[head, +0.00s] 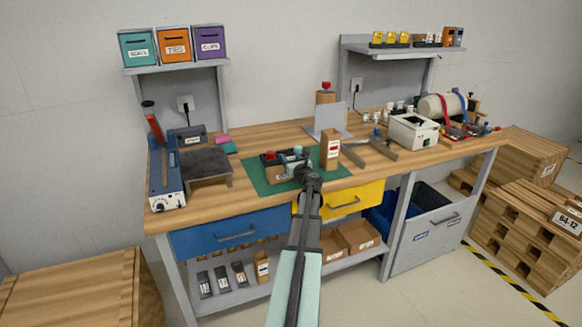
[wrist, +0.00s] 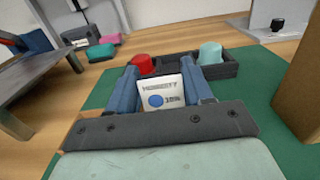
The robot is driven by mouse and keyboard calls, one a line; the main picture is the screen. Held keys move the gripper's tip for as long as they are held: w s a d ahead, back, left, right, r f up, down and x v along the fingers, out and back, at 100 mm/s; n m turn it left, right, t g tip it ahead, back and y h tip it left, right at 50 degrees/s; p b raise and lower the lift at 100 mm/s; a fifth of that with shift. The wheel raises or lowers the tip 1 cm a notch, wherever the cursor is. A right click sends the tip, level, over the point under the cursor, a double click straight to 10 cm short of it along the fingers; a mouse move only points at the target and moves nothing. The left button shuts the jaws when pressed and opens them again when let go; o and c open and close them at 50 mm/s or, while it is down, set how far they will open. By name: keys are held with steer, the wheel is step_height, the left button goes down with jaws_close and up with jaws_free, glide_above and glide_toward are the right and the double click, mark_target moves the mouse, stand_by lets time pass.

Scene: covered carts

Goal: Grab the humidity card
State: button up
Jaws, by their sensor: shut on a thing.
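The humidity card (wrist: 162,94) is a small white card with printed dark lettering and a blue dot. In the wrist view it stands upright, facing the camera, between the two blue fingers of my gripper (wrist: 162,88). The fingers are shut on its sides. In the head view my gripper (head: 297,160) is low over the green mat (head: 262,178) on the workbench, and the card cannot be made out there. The card's lower edge is hidden behind the dark gripper body in the wrist view.
A dark tray (wrist: 225,71) with a red item (wrist: 143,64) and a teal item (wrist: 210,53) lies just beyond the fingers. A tall brown box (head: 330,148) stands close on the right. A grey stand (head: 205,164) is to the left. Bare green mat shows around the gripper.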

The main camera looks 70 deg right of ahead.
steer(key=c, duration=0.3)
